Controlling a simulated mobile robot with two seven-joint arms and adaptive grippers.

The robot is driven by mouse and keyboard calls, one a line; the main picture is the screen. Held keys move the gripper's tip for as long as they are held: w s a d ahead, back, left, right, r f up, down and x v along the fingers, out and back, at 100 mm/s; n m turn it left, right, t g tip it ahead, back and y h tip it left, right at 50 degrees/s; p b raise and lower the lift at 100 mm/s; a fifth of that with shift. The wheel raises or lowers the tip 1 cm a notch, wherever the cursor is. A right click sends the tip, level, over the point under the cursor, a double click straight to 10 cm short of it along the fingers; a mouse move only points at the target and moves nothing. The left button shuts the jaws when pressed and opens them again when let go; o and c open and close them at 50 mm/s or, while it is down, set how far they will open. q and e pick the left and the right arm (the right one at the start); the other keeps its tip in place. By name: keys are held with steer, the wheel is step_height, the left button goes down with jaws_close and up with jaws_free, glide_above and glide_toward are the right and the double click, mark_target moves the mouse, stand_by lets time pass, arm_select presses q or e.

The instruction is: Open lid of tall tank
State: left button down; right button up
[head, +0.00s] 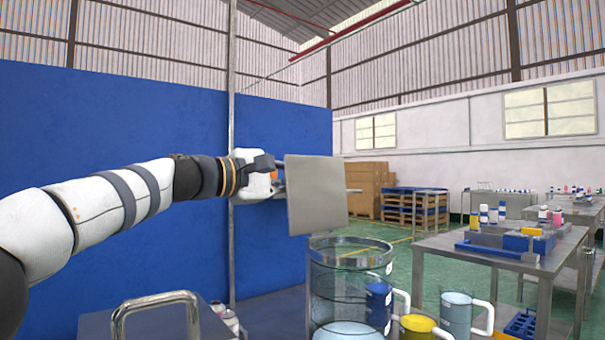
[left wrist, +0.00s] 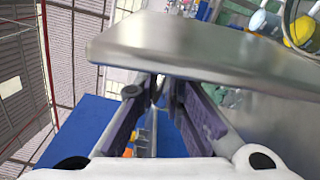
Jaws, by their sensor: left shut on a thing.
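A flat grey square plate (head: 317,195), which looks like the lid, is held up on edge, slightly tilted. My left gripper (head: 278,180) reaches in from the left and is shut at the plate's left side; the part it grips is mostly hidden. In the left wrist view the plate (left wrist: 215,55) spans the top, just beyond the fingertips of my left gripper (left wrist: 158,88). A tall clear cylindrical tank (head: 340,275) stands below and right of the plate, its top open and apart from the plate. My right gripper is not in view.
A bent metal handle (head: 155,300) rises over a grey surface at the front. Clear jugs (head: 457,312) and a yellow container (head: 416,325) stand right of the tank. A blue partition (head: 100,130) is behind my arm. A metal table (head: 465,250) with bottles stands at right.

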arm_select(q)
steer(key=shift+w+a+n, duration=0.2)
steer(key=shift+w+n, duration=0.05)
steer(key=shift+n, duration=0.15)
steer(key=shift+f, duration=0.1)
steer(key=c, duration=1.7)
jaws_free()
steer(key=shift+d, duration=0.1)
steer(key=v, duration=1.2)
steer(key=shift+f, duration=0.15)
